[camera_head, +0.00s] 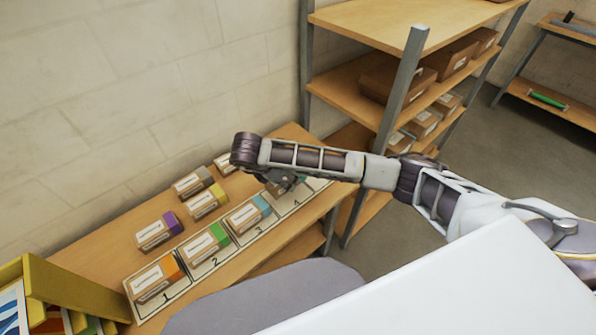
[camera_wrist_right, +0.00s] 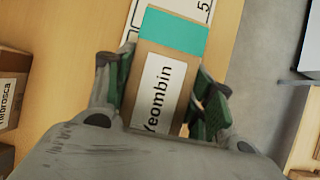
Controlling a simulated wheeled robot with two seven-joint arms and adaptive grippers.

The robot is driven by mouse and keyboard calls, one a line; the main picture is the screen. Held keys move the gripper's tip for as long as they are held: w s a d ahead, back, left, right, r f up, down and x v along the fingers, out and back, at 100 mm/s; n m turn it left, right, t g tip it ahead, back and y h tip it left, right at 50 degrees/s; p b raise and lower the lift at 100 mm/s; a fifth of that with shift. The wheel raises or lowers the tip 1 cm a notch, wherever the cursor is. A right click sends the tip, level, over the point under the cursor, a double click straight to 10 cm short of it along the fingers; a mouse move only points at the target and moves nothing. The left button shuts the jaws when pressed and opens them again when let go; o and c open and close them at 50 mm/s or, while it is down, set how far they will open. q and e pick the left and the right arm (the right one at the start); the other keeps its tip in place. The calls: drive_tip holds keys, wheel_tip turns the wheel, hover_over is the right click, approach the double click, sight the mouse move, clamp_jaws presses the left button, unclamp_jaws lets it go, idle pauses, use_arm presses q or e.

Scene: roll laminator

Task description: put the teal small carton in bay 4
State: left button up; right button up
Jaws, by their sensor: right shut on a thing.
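The teal small carton (camera_wrist_right: 163,85) is brown with a teal end band and a white label reading "Yeombin". In the right wrist view my right gripper (camera_wrist_right: 160,98) is shut on it, with a green-padded finger on each side. In the head view my right gripper (camera_head: 284,186) is low over bay 4 (camera_head: 292,203), and my wrist and the gripper hide most of the carton. The number 5 shows just beyond the teal end in the wrist view. I cannot tell whether the carton touches the mat. My left gripper is not in view.
Bays 1 to 3 hold an orange-ended carton (camera_head: 156,278), a green-ended carton (camera_head: 206,245) and a blue-ended carton (camera_head: 248,213). Purple-ended (camera_head: 157,232), yellow-ended (camera_head: 206,202) and grey-ended (camera_head: 192,182) cartons stand behind. A yellow box (camera_head: 75,290) is at left; a shelf rack (camera_head: 375,20) stands at right.

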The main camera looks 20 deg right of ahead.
drive_tip(key=shift+s+a, duration=0.15)
drive_tip(key=shift+s, duration=0.1)
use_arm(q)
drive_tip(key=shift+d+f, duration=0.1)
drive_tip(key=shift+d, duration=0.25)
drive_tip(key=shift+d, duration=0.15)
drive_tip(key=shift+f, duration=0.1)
use_arm(e)
drive_tip(key=shift+f, duration=0.2)
